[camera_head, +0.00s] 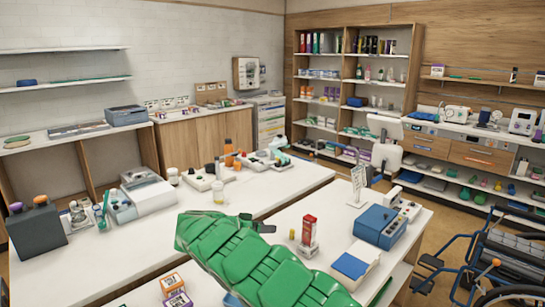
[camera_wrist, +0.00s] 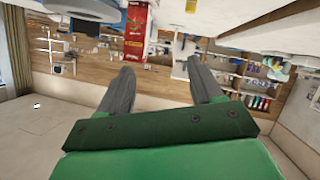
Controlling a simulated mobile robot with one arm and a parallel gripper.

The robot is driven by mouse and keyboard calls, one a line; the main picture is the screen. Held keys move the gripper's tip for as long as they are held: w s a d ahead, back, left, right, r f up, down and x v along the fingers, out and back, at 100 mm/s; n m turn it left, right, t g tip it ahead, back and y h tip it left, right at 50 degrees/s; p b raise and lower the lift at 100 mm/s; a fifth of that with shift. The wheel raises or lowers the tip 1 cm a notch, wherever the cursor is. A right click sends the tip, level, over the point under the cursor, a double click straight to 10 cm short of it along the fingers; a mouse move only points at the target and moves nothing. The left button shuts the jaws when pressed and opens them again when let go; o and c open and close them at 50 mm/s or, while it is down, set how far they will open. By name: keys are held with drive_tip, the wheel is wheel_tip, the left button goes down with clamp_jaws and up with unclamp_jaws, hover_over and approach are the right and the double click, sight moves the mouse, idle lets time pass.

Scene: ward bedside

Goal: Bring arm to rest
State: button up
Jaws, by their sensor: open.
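My green arm (camera_head: 250,262) reaches across the front of the head view over the white counters. In the wrist view my gripper (camera_wrist: 160,66) shows two grey fingers spread apart with nothing held between them. In the head view the gripper is mostly hidden by the arm; only a small dark part shows beside it. A red box (camera_head: 309,230) stands upright on the right counter, to the right of that part. It also shows in the wrist view (camera_wrist: 137,32), beyond the fingers and apart from them; that view looks upside down.
A blue-topped device (camera_head: 380,226) and a blue and white book-like item (camera_head: 355,262) lie on the right counter. A small yellow-capped bottle (camera_head: 292,234) stands by the red box. Small boxes (camera_head: 173,285) are at the front left. A wheelchair (camera_head: 500,260) stands at the right.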

drive_tip(key=s+d+r+g, duration=0.2)
drive_tip(key=s+d+r, duration=0.2)
drive_tip(key=d, duration=0.3)
drive_tip(key=s+d+r+g+y, duration=0.1)
drive_tip(key=s+d+r+g, duration=0.1)
drive_tip(key=s+d+r, duration=0.35)
drive_tip(key=s+d+r+g, duration=0.2)
drive_tip(key=d, duration=0.7)
drive_tip(key=s+d+r+g+y, duration=0.1)
drive_tip(key=s+d+r+y, duration=0.1)
drive_tip(key=s, duration=0.5)
drive_tip(key=s+d+r+y, duration=0.1)
drive_tip(key=s+d+y, duration=0.1)
drive_tip(key=s, duration=0.4)
drive_tip(key=s+a+n+y, duration=0.2)
drive_tip(key=s+a+y, duration=0.25)
drive_tip(key=s, duration=0.75)
drive_tip(key=s+a+n+y, duration=0.35)
drive_tip(key=s+a, duration=0.25)
drive_tip(key=s, duration=0.7)
drive_tip(key=s+d+f+n+g+h, duration=0.1)
drive_tip(key=s+d+f+n, duration=0.1)
drive_tip(key=s, duration=0.9)
drive_tip(key=shift+s+d+f+g, duration=0.2)
drive_tip(key=shift+d+f+g, duration=0.25)
drive_tip(key=shift+d, duration=0.2)
